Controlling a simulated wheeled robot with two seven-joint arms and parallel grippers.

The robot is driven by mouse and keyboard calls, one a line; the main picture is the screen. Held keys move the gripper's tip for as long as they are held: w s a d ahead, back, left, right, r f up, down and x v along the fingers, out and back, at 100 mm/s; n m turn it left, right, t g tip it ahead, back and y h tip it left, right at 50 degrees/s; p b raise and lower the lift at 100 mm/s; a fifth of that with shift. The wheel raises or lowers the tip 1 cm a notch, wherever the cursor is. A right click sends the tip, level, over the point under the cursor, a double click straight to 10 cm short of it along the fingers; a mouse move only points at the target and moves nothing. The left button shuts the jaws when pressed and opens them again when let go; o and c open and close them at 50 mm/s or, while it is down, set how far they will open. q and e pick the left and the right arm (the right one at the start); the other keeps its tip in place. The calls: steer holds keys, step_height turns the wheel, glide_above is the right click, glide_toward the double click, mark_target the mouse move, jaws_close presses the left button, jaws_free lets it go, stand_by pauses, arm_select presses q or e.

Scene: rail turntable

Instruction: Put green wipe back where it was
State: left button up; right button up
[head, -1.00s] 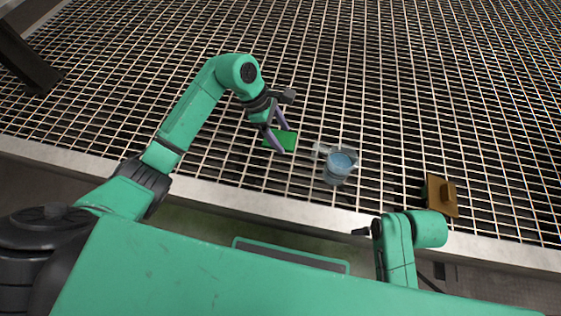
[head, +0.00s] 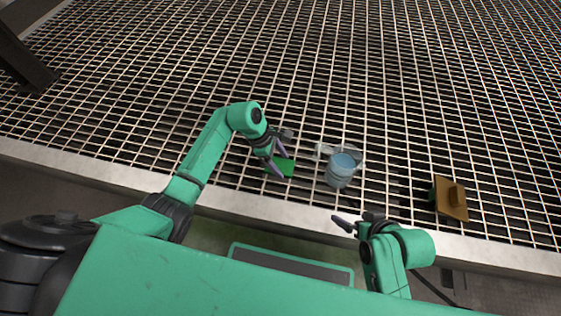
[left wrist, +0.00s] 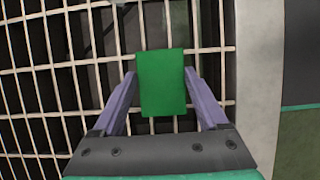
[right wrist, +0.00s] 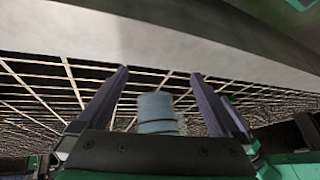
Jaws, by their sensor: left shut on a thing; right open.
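The green wipe (head: 281,167) is a flat green rectangle over the grating, left of the blue cup. My left gripper (head: 279,166) is shut on the wipe. In the left wrist view the wipe (left wrist: 162,82) spans between the two purple fingers (left wrist: 162,85), with the grating behind it. I cannot tell whether the wipe touches the grating. My right gripper (head: 345,222) is open and empty near the front edge of the grating. In the right wrist view its fingers (right wrist: 160,78) stand apart, with the blue cup beyond them.
A clear-and-blue cup (head: 342,170) with a handle stands on the grating (head: 400,110), just right of the wipe; it also shows in the right wrist view (right wrist: 157,112). A brown block-like thing (head: 450,198) with a knob sits at the right. The grating behind is clear.

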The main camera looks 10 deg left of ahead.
arm_select(q)
steer(key=o, duration=1.1)
arm_select(e)
steer(key=shift+a, duration=0.1)
arm_select(q)
steer(key=shift+r, duration=0.1)
